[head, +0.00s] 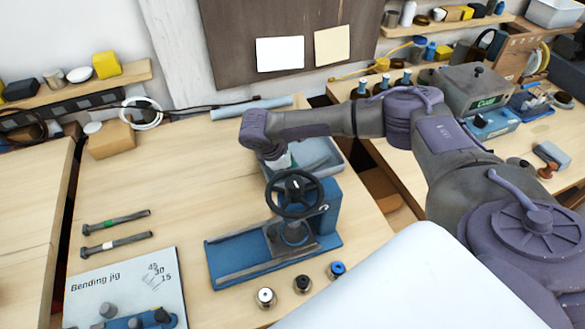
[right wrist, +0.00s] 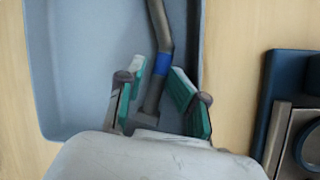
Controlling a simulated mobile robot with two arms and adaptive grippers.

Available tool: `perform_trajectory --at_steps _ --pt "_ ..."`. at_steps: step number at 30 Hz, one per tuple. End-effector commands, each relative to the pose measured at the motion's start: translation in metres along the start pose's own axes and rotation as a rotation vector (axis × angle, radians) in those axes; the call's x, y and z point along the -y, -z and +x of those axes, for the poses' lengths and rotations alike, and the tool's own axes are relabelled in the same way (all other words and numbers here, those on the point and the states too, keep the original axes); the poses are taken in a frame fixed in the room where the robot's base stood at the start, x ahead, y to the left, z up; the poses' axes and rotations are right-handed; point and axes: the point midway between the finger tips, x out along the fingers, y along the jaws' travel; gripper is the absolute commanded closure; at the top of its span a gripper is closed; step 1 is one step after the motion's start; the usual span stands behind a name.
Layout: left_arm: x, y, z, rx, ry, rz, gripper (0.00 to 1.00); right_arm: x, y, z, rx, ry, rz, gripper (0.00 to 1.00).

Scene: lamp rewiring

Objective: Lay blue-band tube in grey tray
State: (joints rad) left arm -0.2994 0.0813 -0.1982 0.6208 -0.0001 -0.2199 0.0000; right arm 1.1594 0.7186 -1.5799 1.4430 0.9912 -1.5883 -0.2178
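The blue-band tube (right wrist: 163,62) is a dark grey, slightly bent tube with a blue band. In the right wrist view it lies over the floor of the grey tray (right wrist: 75,70), inside its walls, with its upper end near the top wall. My right gripper (right wrist: 160,82) has green pads and is open, one finger on each side of the tube with gaps between. In the head view the right gripper (head: 279,161) points down into the grey tray (head: 325,160), and my arm hides part of the tray and the tube. My left gripper is not in view.
A blue press with a black handwheel (head: 295,193) stands just in front of the tray. Tubes with a green band (head: 115,222) and a white band (head: 116,243) lie at left. The bending jig (head: 120,280) and several small round parts (head: 302,284) are nearer.

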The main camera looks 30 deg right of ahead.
Motion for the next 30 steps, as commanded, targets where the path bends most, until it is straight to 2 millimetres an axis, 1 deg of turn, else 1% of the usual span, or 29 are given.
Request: perform_trajectory --at_steps 1,8,11,14,17,24,27,30 --pt "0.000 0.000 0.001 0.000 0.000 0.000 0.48 0.006 0.002 0.005 0.000 0.009 -0.009 0.59" --pt "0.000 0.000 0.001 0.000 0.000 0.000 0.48 0.007 0.003 0.005 0.000 0.011 -0.010 0.59" --pt "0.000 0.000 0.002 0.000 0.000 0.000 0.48 0.006 0.002 0.002 0.000 0.009 -0.010 0.59" --pt "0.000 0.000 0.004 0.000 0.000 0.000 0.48 0.004 0.000 -0.008 -0.001 0.008 -0.010 0.59" --pt "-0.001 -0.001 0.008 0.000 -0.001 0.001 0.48 0.003 0.000 -0.027 -0.004 0.005 -0.009 0.59" --pt "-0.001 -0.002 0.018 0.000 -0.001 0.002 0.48 0.001 0.000 -0.082 -0.003 0.003 -0.006 0.59" --pt "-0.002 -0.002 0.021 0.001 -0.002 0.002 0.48 0.001 0.000 -0.101 -0.003 0.002 -0.005 0.59" --pt "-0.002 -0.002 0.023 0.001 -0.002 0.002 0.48 0.000 -0.001 -0.114 -0.001 0.004 -0.003 0.59"
